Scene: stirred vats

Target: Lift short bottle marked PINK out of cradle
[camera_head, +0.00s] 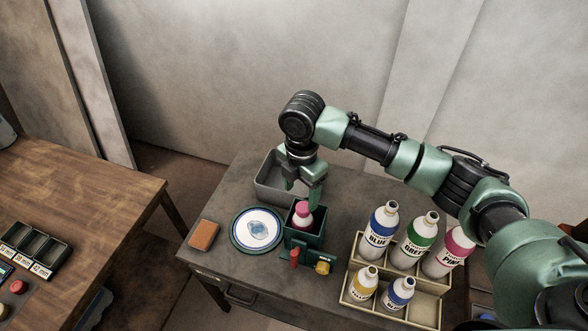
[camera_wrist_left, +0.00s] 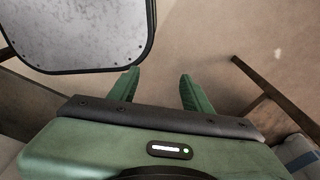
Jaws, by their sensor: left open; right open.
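I cannot tell whether a finger touches the bottle. My left gripper (camera_wrist_left: 160,75) is open and empty in the left wrist view, above bare floor.
A beige crate (camera_head: 419,307) at right holds tall bottles marked BLUE, GREEN and PINK (camera_head: 449,254), plus two short ones. A grey bin (camera_head: 266,187) stands behind. A round plate (camera_head: 257,229) and an orange-brown block (camera_head: 203,235) lie left of the cradle. A wooden table stands further left.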

